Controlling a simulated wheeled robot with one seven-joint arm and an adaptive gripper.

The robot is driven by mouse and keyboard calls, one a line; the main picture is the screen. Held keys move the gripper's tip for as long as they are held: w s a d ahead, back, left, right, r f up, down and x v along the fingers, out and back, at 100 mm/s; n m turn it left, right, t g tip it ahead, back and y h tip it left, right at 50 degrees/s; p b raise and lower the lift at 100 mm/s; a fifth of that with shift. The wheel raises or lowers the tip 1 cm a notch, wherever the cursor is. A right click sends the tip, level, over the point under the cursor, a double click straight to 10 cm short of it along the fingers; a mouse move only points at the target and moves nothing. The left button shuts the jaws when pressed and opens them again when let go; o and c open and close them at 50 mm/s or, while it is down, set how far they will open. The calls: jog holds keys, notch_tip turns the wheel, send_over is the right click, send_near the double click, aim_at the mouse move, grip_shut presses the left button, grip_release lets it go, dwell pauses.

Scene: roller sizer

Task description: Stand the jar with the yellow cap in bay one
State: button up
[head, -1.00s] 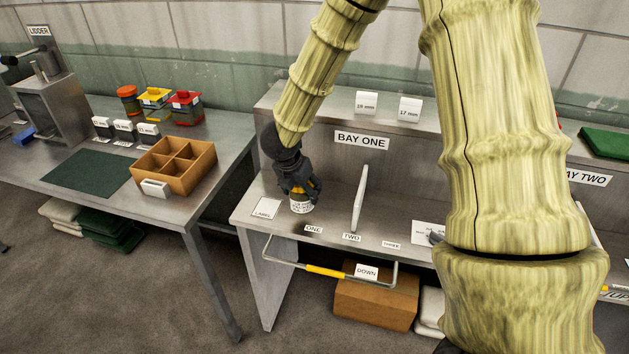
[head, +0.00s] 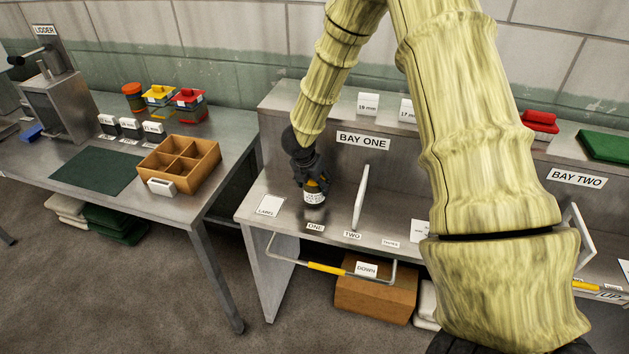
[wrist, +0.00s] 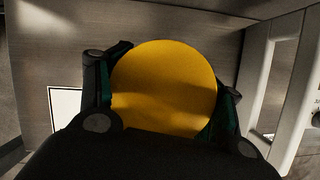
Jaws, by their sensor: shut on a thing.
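The jar (head: 315,196) has a white label with dark print and a dark amber body in the head view. In the wrist view its round yellow cap (wrist: 165,88) fills the space between my fingers. My gripper (head: 313,176) is shut on the jar near its top, with a finger on either side of the cap. The jar is upright or nearly so, at the left part of bay one (head: 268,190), behind the ONE tag (head: 315,227). I cannot tell whether its base touches the shelf.
A white upright divider (head: 360,197) stands right of the jar, behind the TWO tag (head: 352,235). A LABEL card (head: 269,206) lies to the left. A bar with a yellow grip (head: 327,268) runs along the front edge. A wooden divided box (head: 207,180) sits on the left table.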

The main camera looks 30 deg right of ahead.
jog(key=shift+s+f, duration=0.1)
jog(key=shift+f, duration=0.05)
jog(key=o, duration=1.3)
jog(key=shift+c, duration=0.2)
jog(key=b+v, duration=0.1)
jog(key=v, duration=1.1)
jog(key=shift+b, duration=0.4)
